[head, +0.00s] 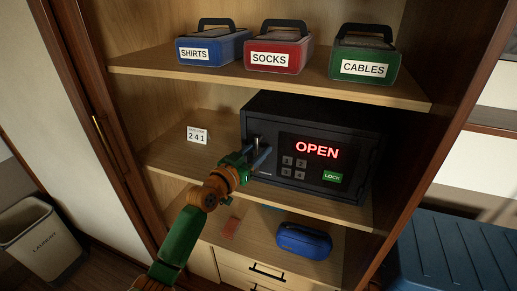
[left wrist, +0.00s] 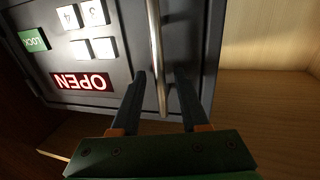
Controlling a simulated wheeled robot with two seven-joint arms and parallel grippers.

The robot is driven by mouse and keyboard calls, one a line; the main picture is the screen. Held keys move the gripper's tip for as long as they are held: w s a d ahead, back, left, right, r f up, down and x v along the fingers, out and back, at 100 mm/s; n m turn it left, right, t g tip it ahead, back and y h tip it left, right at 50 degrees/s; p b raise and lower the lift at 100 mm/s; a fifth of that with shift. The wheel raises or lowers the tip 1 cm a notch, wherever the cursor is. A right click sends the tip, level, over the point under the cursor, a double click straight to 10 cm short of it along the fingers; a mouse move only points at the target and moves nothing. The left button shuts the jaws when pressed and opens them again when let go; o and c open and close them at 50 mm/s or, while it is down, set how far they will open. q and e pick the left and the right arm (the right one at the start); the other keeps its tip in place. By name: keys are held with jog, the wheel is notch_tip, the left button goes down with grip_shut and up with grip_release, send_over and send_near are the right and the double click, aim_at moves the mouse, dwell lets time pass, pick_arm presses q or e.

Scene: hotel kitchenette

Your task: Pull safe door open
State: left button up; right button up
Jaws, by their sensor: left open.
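The dark safe (head: 352,115) stands on the middle shelf of the wardrobe. Its door (head: 312,170) looks closed and its red display (head: 317,149) reads OPEN. The door has number keys, a green LOCK key (head: 332,176) and a metal bar handle (head: 257,146) at its left side. My left gripper (head: 258,157) is at the handle, open. In the left wrist view the handle (left wrist: 158,60) runs between the two fingers of the left gripper (left wrist: 160,100), with a visible gap to either finger. My right gripper is not in view.
Shirts (head: 212,46), socks (head: 279,47) and cables (head: 364,53) boxes stand on the shelf above. A card reading 241 (head: 197,135) stands left of the safe. A blue case (head: 303,240) lies below. A laundry bin (head: 42,237) is at left, a blue chest (head: 450,250) at right.

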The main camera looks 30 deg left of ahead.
pick_arm(q)
jog(key=shift+s, duration=0.15)
jog(key=shift+c, duration=1.1)
grip_shut()
jog(key=shift+r, duration=0.1)
